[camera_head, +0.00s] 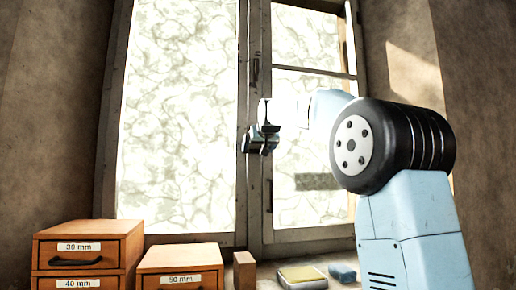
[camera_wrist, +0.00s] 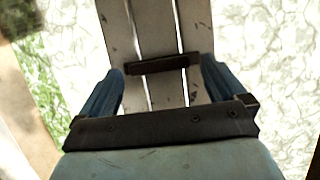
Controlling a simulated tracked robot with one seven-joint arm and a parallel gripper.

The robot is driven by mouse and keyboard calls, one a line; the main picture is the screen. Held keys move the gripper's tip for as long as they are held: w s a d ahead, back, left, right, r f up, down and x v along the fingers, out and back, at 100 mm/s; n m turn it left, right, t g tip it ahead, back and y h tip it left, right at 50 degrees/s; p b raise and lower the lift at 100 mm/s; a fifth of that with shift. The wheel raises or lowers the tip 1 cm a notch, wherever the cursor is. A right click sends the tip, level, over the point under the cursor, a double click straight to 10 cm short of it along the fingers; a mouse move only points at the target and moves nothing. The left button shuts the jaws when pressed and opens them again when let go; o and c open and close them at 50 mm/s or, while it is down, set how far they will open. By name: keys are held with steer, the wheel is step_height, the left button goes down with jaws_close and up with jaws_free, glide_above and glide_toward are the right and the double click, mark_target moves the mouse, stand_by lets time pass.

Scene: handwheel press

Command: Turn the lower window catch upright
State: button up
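A dark bar-shaped catch (camera_wrist: 155,65) lies crosswise over the seams of the pale window frame in the wrist view. My gripper (camera_head: 262,138) is at the window's middle post in the head view, and hides most of what is behind it there. In the wrist view its two blue fingers stand wide apart, one near each end of the catch. The catch is between them, and I cannot tell whether either finger touches it. Nothing is gripped.
Another dark upright fitting (camera_head: 255,72) is higher on the middle post, and a further one (camera_head: 268,195) is lower. Wooden drawer boxes (camera_head: 75,245) stand at the lower left. A wooden block (camera_head: 244,270), a yellow-topped item (camera_head: 302,276) and a blue block (camera_head: 342,272) lie below the window.

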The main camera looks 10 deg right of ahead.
steer(key=c, duration=1)
steer(key=n+h, duration=0.1)
steer(key=n, duration=0.1)
steer(key=a+n+h, duration=0.1)
steer(key=n+h, duration=0.2)
steer(key=n, duration=0.1)
steer(key=shift+a+f+n+t, duration=0.2)
steer(key=shift+f+n+t, duration=0.1)
steer(key=shift+n+t, duration=0.1)
steer(key=n+h, duration=0.1)
steer(key=n, duration=0.1)
steer(key=n+t+h, duration=0.1)
steer(key=n, duration=0.1)
steer(key=shift+a+f, duration=0.15)
steer(key=shift+f, duration=0.25)
steer(key=shift+f+n+t+h, duration=0.25)
steer(key=shift+n+t+h, duration=0.25)
steer(key=shift+n, duration=0.8)
steer(key=shift+f, duration=0.1)
